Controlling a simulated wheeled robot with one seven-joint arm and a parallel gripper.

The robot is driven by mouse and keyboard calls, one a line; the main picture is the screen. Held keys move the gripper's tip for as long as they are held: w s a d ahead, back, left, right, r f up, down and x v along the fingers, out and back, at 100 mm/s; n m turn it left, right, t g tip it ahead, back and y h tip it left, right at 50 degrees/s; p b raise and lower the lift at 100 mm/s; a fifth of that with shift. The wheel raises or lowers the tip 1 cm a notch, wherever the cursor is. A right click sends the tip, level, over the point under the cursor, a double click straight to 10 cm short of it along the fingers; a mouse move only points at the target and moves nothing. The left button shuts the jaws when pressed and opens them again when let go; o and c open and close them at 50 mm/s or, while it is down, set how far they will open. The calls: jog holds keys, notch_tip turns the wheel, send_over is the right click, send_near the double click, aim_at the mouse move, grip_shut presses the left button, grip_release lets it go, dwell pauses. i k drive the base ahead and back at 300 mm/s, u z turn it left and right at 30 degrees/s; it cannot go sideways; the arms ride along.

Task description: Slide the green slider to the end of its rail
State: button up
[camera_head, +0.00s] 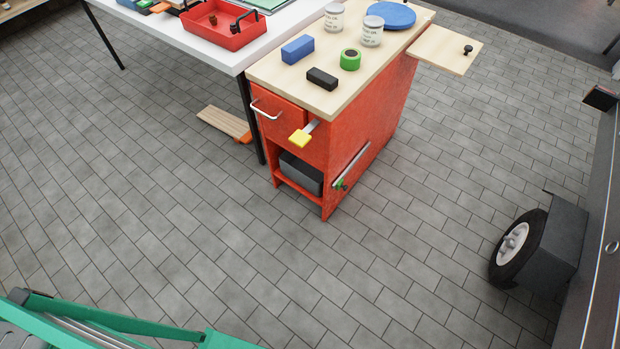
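The green slider (339,183) is a small piece with a dark part beside it. It sits at the lower, near end of a thin grey metal rail (354,162). The rail is fixed along the right side of the red cabinet (365,126) and runs up and away to the right in the picture. The slider is too small here to make out its exact shape. My gripper is not in view, and nothing is seen touching the slider.
A yellow-ended lever (300,138) and a drawer handle (265,108) stick out of the cabinet front. A hinged-looking wooden board (440,48) juts out right. A wheeled grey object (545,245) stands at right. The tiled floor (410,230) before the rail is clear.

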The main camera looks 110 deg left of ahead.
aim_at(340, 184)
jog(key=u, duration=3.5)
jog(key=k, duration=0.8)
jog(key=i, duration=0.8)
jog(key=z, duration=0.1)
